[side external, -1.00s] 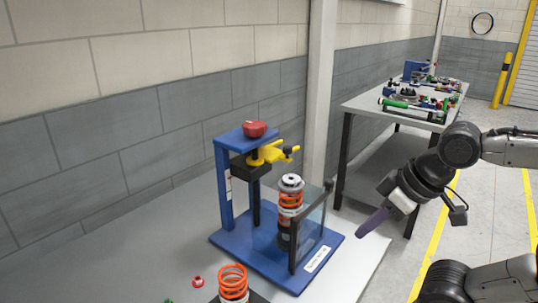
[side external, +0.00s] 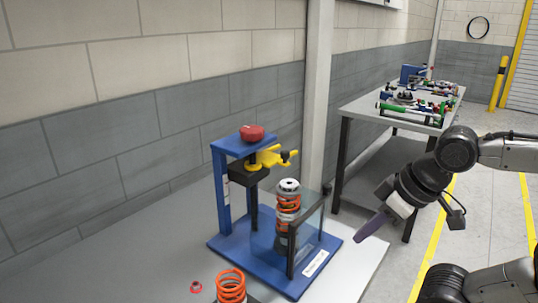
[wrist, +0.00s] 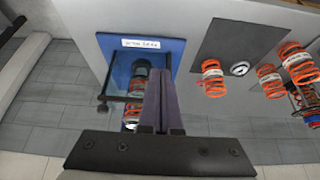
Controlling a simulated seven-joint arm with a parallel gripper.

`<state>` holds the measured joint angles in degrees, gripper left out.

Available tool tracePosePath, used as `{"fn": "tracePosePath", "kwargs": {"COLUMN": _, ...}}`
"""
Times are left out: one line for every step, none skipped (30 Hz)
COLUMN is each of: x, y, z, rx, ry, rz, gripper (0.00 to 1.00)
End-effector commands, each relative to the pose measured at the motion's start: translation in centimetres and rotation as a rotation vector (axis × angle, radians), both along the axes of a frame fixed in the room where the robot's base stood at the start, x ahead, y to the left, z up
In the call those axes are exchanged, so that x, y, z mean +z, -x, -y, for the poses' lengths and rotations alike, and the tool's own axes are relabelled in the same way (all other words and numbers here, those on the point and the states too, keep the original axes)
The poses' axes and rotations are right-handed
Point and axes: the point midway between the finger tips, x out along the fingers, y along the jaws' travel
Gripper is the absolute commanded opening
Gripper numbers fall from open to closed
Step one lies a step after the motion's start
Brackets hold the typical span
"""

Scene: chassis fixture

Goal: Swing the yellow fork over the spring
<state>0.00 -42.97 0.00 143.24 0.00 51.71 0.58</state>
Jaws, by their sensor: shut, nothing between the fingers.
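The yellow fork (side external: 268,158) sticks out to the right from the black block on the blue press-like fixture (side external: 226,195), under its red knob (side external: 251,132). The orange spring on its dark shock body (side external: 288,203) stands upright in the fixture, below and slightly right of the fork, which does not appear to sit over it. The spring shows partly in the wrist view (wrist: 132,112), beside my fingers. My gripper (side external: 358,238) is shut and empty, right of the fixture and apart from it. The fork is not distinguishable in the wrist view.
A clear guard panel with a dark frame (side external: 307,232) stands at the spring's right. Loose orange springs (wrist: 212,78) and a dark mat (wrist: 238,48) lie on the table. A red part (side external: 196,287) lies near the front. A cluttered second table (side external: 365,110) stands behind.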

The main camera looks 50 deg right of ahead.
Motion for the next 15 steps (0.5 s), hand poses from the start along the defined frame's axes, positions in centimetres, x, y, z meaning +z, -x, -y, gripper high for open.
{"fn": "tracePosePath", "kwargs": {"x": -0.1, "y": 0.3, "z": 0.0, "rx": -0.015, "ry": -0.007, "rz": -0.016, "gripper": 0.0}}
{"fn": "tracePosePath", "kwargs": {"x": 0.2, "y": 0.4, "z": 0.1, "rx": -0.032, "ry": -0.013, "rz": -0.021, "gripper": 0.0}}
{"fn": "tracePosePath", "kwargs": {"x": 1.2, "y": 0.2, "z": 0.2, "rx": -0.049, "ry": -0.017, "rz": -0.012, "gripper": 0.0}}
{"fn": "tracePosePath", "kwargs": {"x": 2.0, "y": -0.1, "z": 0.2, "rx": -0.063, "ry": -0.021, "rz": -0.006, "gripper": 0.0}}
{"fn": "tracePosePath", "kwargs": {"x": 2.9, "y": -0.4, "z": 0.3, "rx": -0.076, "ry": -0.025, "rz": -0.004, "gripper": 0.0}}
{"fn": "tracePosePath", "kwargs": {"x": 4.2, "y": -1.0, "z": 0.5, "rx": -0.099, "ry": -0.029, "rz": -0.003, "gripper": 0.0}}
{"fn": "tracePosePath", "kwargs": {"x": 5.3, "y": -1.6, "z": 0.7, "rx": -0.119, "ry": -0.032, "rz": -0.002, "gripper": 0.0}}
{"fn": "tracePosePath", "kwargs": {"x": 6.4, "y": -2.3, "z": 0.8, "rx": -0.138, "ry": -0.034, "rz": -0.003, "gripper": 0.0}}
{"fn": "tracePosePath", "kwargs": {"x": 7.9, "y": -3.3, "z": 1.1, "rx": -0.168, "ry": -0.038, "rz": -0.005, "gripper": 0.0}}
{"fn": "tracePosePath", "kwargs": {"x": 9.0, "y": -4.0, "z": 1.3, "rx": -0.189, "ry": -0.042, "rz": -0.009, "gripper": 0.0}}
{"fn": "tracePosePath", "kwargs": {"x": 10.1, "y": -4.9, "z": 1.6, "rx": -0.211, "ry": -0.044, "rz": -0.011, "gripper": 0.0}}
{"fn": "tracePosePath", "kwargs": {"x": 11.5, "y": -6.0, "z": 2.0, "rx": -0.242, "ry": -0.046, "rz": -0.015, "gripper": 0.0}}
{"fn": "tracePosePath", "kwargs": {"x": 12.4, "y": -6.9, "z": 2.3, "rx": -0.265, "ry": -0.047, "rz": -0.019, "gripper": 0.0}}
{"fn": "tracePosePath", "kwargs": {"x": 13.4, "y": -7.9, "z": 2.6, "rx": -0.288, "ry": -0.048, "rz": -0.024, "gripper": 0.0}}
{"fn": "tracePosePath", "kwargs": {"x": 14.5, "y": -9.2, "z": 3.0, "rx": -0.318, "ry": -0.051, "rz": -0.029, "gripper": 0.0}}
